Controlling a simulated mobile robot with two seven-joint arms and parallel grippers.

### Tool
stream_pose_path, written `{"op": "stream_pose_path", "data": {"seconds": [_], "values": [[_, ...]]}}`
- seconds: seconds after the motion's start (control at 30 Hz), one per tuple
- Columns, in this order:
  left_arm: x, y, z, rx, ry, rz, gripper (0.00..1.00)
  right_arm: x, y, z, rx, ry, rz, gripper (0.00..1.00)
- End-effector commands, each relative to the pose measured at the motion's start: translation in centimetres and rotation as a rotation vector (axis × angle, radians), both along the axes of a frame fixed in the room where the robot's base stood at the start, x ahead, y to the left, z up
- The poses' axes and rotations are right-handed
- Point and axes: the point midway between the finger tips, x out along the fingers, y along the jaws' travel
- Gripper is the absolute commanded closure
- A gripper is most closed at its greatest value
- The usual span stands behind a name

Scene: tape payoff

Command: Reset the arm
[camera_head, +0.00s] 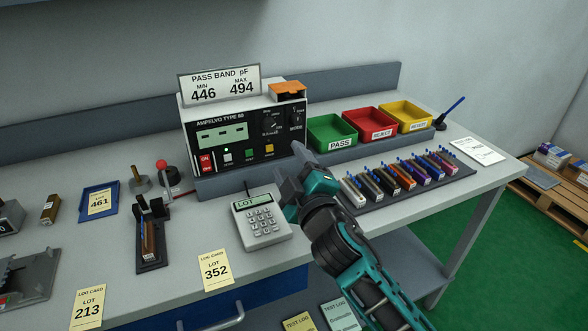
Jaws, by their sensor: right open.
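My right gripper (291,170) comes in from the lower right on a teal and dark arm. It hangs over the workbench (330,228), between the keypad unit and the row of coloured parts. Its jaws are open, and I see nothing held between them. My left gripper is out of view.
The meter (240,140) stands behind the gripper. Green (331,130), red (369,121) and yellow (411,114) bins are right of it. A rack (433,177) of several coloured parts lies right of the gripper. A fixture (152,262) and log cards are at left.

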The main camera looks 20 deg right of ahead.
Motion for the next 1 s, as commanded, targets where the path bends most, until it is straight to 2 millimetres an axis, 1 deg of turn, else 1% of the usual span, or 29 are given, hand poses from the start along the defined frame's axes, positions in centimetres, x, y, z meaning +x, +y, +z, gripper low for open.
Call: {"op": "stream_pose_path", "data": {"seconds": [0.1, 0.2, 0.6, 0.7, 0.77, 0.87, 0.9, 0.97, 1.0], "values": [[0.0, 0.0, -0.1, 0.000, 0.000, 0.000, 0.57, -0.9, 0.0, -0.1, 0.000, 0.001, -0.001, 0.42], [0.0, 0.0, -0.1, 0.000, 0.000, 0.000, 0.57, -1.1, 0.0, -0.1, 0.000, -0.001, -0.001, 0.42], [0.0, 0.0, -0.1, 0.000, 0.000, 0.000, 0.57, -1.1, 0.0, 0.0, 0.000, -0.001, -0.001, 0.42], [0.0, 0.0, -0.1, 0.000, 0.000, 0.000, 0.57, -1.4, -0.3, -0.5, 0.019, 0.020, -0.011, 0.42], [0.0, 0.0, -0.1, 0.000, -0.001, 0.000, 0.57, -2.0, -0.8, -1.4, 0.057, 0.062, -0.033, 0.42], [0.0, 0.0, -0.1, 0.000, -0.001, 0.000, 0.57, -4.1, -2.3, -4.3, 0.175, 0.196, -0.102, 0.42], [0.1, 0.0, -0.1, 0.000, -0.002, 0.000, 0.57, -5.4, -2.9, -5.8, 0.234, 0.271, -0.136, 0.42], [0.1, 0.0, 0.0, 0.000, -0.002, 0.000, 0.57, -7.8, -3.7, -8.2, 0.329, 0.394, -0.192, 0.42], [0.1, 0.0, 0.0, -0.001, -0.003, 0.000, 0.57, -9.5, -4.0, -9.7, 0.389, 0.477, -0.226, 0.42]]}}
